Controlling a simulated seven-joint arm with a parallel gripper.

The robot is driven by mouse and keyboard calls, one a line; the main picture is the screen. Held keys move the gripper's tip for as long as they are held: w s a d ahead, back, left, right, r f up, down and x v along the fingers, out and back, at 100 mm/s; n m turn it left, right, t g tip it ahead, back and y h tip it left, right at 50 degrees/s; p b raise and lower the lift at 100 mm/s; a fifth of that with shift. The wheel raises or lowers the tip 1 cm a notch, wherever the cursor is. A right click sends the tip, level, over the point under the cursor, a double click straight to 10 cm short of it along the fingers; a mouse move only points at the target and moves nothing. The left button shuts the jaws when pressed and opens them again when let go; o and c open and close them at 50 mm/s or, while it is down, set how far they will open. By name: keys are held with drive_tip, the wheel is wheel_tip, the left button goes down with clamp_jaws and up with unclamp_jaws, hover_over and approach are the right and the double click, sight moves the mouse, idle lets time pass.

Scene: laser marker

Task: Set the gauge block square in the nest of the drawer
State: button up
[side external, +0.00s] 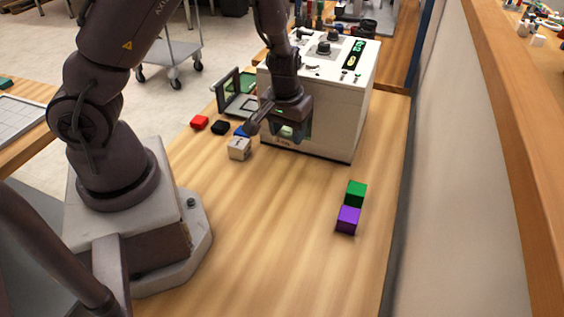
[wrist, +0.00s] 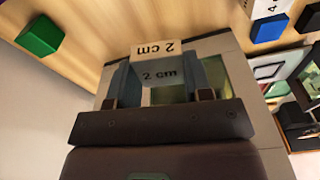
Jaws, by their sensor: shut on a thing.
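My gripper (wrist: 160,85) is shut on the gauge block (wrist: 160,72), a pale block marked "2 cm" on two faces in the wrist view. In the side view my gripper (side external: 288,133) is in front of the white laser marker (side external: 338,110), above the table, and mostly hides the block. In the wrist view the marker's grey-edged casing and a greenish panel lie behind the fingers. A dark frame with a green pane (side external: 233,92) stands at the marker's left side. I cannot clearly make out the drawer or its nest.
A white lettered cube (side external: 239,149) sits left of my gripper, with blue (side external: 241,130), black (side external: 220,128) and red (side external: 199,122) blocks behind. Green (side external: 356,192) and purple (side external: 348,219) blocks sit at the right. The front middle of the table (side external: 270,230) is clear.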

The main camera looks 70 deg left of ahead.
sight(289, 166)
drive_tip(key=shift+w+a+f+n, duration=0.25)
drive_tip(key=shift+f+n, duration=0.25)
drive_tip(key=shift+n, duration=0.3)
wheel_tip(289, 166, down, 8)
drive_tip(key=shift+w+r, duration=0.1)
drive_tip(key=shift+r, duration=0.15)
drive_tip(key=o, duration=1)
drive_tip(key=shift+f, duration=0.15)
drive_tip(key=shift+c, duration=0.2)
